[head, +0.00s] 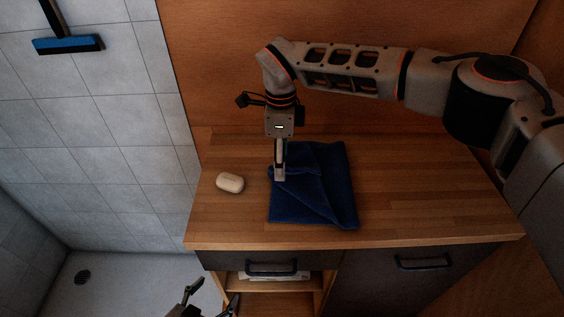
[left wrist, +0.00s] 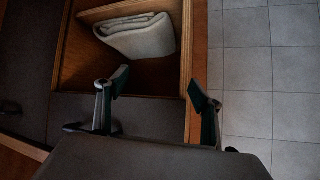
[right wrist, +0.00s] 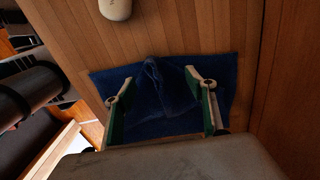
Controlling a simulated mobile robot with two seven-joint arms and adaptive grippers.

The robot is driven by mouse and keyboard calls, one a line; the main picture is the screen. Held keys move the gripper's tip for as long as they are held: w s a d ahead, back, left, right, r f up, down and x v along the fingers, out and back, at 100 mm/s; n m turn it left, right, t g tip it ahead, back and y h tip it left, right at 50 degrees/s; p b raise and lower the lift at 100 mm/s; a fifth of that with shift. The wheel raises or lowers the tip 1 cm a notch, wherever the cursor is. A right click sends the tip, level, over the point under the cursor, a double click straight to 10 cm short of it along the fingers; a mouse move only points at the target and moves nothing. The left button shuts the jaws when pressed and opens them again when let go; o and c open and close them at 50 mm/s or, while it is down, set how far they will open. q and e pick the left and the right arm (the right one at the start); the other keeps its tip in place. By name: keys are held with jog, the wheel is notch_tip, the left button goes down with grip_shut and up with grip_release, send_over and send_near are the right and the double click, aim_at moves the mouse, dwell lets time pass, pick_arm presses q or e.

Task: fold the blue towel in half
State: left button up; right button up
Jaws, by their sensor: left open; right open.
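The blue towel (head: 330,190) lies on the wooden counter (head: 420,205), rumpled, with a diagonal fold across its front part. My right gripper (head: 280,176) points down at the towel's left part. In the right wrist view the right gripper (right wrist: 160,84) is open, its fingers on either side of a raised ridge of the towel (right wrist: 165,92). I cannot tell whether the fingers touch the cloth. My left gripper (head: 214,294) is low in front of the cabinet, away from the towel. The left wrist view shows the left gripper (left wrist: 160,85) open and empty.
A white soap bar (head: 230,183) lies left of the towel; it also shows in the right wrist view (right wrist: 116,9). A folded pale cloth (left wrist: 138,36) sits in the open shelf below. A wooden wall rises behind the counter.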

pick_arm(q)
jog(key=shift+w+r+p, duration=0.15)
jog(key=shift+r+p, duration=0.8)
jog(key=shift+r, duration=0.25)
jog(key=shift+w+r+p, duration=0.15)
jog(key=shift+r+p, duration=0.75)
jog(key=shift+r, duration=0.25)
pick_arm(e)
notch_tip(320, 180, up, 7)
jog(key=shift+f, duration=0.1)
